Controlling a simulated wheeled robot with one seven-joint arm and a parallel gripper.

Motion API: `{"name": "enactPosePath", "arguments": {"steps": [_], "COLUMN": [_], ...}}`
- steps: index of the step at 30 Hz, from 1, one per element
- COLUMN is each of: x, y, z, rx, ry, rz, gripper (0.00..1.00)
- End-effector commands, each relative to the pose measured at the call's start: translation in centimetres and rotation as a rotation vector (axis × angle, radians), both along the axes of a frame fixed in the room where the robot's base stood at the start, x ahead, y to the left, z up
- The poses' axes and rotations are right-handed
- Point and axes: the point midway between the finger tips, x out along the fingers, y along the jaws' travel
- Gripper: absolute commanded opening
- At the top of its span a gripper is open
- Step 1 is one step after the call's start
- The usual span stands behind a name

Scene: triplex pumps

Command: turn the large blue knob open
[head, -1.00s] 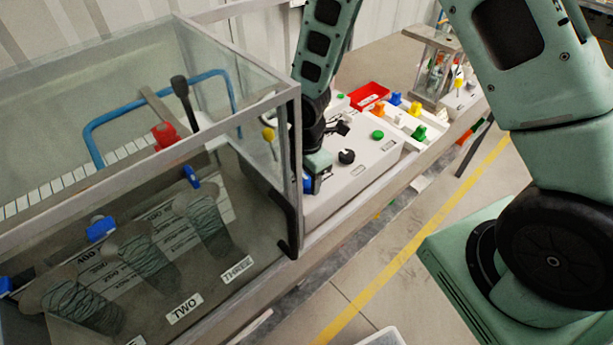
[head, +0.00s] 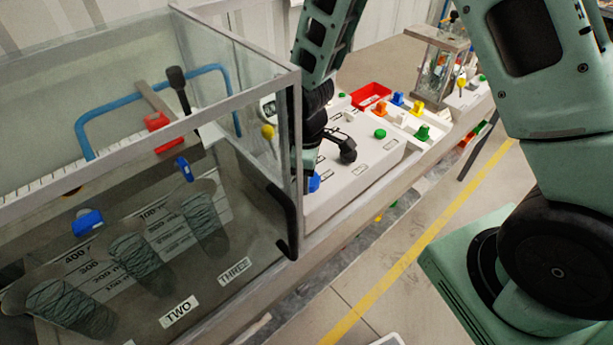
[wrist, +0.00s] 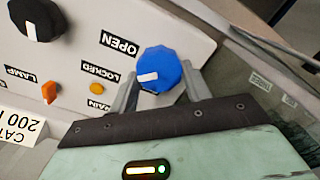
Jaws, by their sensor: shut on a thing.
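The large blue knob (wrist: 165,68) sits on a white panel (wrist: 195,22) in the wrist view, with a white mark on its face toward the left. Labels OPEN (wrist: 120,43) and LOCKED (wrist: 100,71) are to its left. My gripper (wrist: 160,88) has one finger on each side of the knob and is shut on it. In the head view the blue knob (head: 314,183) shows at the near left corner of the white panel, partly hidden by my gripper (head: 309,162).
A black knob (wrist: 38,18), an orange switch (wrist: 49,92) and a small orange lamp (wrist: 97,88) are on the same panel. A glass tank (head: 245,245) stands close on the left in the head view. A green button (head: 380,134) is farther right.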

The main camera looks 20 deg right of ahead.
Motion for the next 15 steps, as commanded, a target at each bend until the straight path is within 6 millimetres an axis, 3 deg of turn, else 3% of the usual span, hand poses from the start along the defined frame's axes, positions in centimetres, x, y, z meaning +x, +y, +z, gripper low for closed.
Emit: {"name": "enactPosePath", "arguments": {"steps": [15], "x": [0.25], "y": [-0.09], "z": [0.05], "rx": [0.001], "ry": [-0.003], "rz": [-0.461], "gripper": [0.25]}}
